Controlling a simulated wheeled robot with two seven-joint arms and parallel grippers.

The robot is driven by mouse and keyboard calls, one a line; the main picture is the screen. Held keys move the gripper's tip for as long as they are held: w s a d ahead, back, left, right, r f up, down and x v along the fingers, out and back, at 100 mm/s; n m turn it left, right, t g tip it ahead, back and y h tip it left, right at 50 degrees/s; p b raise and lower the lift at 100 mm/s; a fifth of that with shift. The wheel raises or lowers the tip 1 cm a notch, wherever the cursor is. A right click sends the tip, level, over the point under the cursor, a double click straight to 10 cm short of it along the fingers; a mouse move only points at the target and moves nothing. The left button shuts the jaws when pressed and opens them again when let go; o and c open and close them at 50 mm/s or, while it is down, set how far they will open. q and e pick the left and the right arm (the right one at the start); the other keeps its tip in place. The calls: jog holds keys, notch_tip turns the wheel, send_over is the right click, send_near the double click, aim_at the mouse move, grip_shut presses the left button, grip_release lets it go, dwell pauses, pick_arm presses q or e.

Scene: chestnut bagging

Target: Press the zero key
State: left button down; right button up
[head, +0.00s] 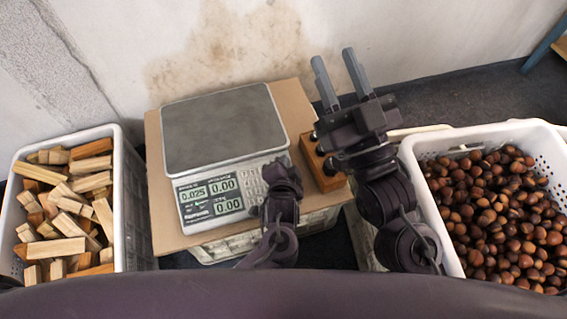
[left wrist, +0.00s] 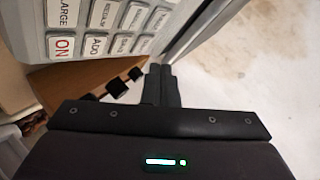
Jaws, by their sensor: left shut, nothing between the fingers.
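The scale (head: 208,160) stands on a cardboard sheet, with an empty dark weighing plate (head: 222,128). Its display (head: 209,193) reads 0.025, 0.00 and 0.00. The keypad (head: 252,186) lies right of the display, partly covered by my left gripper (head: 283,172). In the left wrist view the keypad (left wrist: 100,28) shows keys marked LARGE, ON and ADD; I cannot make out a zero key. My left gripper (left wrist: 161,85) is shut and empty, its fingers near the keypad's edge; contact cannot be told. My right gripper (head: 334,56) is open and empty, above and right of the scale.
A white crate of wood blocks (head: 119,190) stands at left. A white crate of chestnuts (head: 432,205) stands at right. A wooden block with dark knobs (head: 322,172) sits beside the scale on the cardboard (head: 158,195). A stained wall is behind.

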pick_arm(q)
jog(key=shift+w+f, duration=0.1)
jog(key=shift+f, duration=0.3)
pick_arm(e)
jog(key=shift+s+d+r+t+y, duration=0.15)
jog(key=shift+s+r+t, duration=0.15)
jog(key=shift+r, duration=0.25)
jog(key=shift+s+d+r+t+y, duration=0.15)
jog(key=shift+r+t, duration=0.15)
jog(key=shift+r, duration=0.2)
jog(key=shift+s+d+r+t+y, duration=0.1)
jog(key=shift+s+r+t, duration=0.2)
jog(key=shift+r, duration=0.25)
pick_arm(q)
jog(key=shift+w+a+f, duration=0.1)
jog(key=shift+f, duration=0.15)
pick_arm(e)
jog(key=shift+w, duration=0.1)
pick_arm(q)
jog(key=shift+f, duration=0.15)
pick_arm(e)
jog(key=shift+r, duration=0.1)
